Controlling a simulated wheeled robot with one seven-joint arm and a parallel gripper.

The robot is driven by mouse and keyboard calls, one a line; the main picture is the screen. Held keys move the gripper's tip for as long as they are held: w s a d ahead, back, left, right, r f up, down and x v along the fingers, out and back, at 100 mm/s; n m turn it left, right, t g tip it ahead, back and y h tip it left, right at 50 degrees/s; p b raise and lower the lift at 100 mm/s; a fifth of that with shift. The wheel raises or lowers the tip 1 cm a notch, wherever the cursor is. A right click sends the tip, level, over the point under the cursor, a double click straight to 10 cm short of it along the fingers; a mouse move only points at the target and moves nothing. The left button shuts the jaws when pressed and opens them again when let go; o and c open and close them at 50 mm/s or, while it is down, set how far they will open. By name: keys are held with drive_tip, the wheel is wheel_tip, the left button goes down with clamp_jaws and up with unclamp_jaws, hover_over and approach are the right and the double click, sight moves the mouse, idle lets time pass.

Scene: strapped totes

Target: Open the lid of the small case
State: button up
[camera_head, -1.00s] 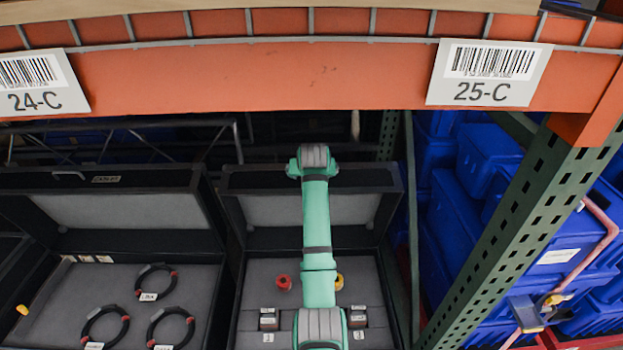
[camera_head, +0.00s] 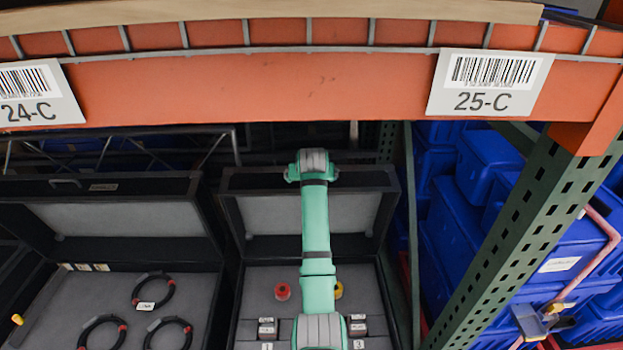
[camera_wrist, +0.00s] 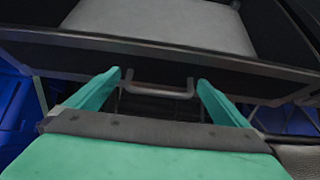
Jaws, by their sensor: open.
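The small case is the narrower black case on the right in the head view. Its lid (camera_head: 262,182) stands raised at the back, with a grey inner panel, above a grey insert (camera_head: 255,280). My green arm crosses in front of the case and over the lid's top edge. In the head view my fingers are hidden. In the wrist view my gripper (camera_wrist: 160,77) is open, with a dark U-shaped handle (camera_wrist: 158,91) between its two fingers. I cannot tell whether the fingers touch it. The case's black edge and a grey panel (camera_wrist: 160,22) show beyond.
A wider open black case (camera_head: 110,195) with several black cable rings stands to the left. An orange rack beam (camera_head: 250,85) crosses above the cases. A green perforated post (camera_head: 530,220) and blue totes (camera_head: 470,215) stand to the right.

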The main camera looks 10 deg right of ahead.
drive_tip(key=v, duration=1)
drive_tip(key=shift+s+r, duration=0.15)
drive_tip(key=shift+s, duration=0.1)
drive_tip(key=shift+a, duration=0.15)
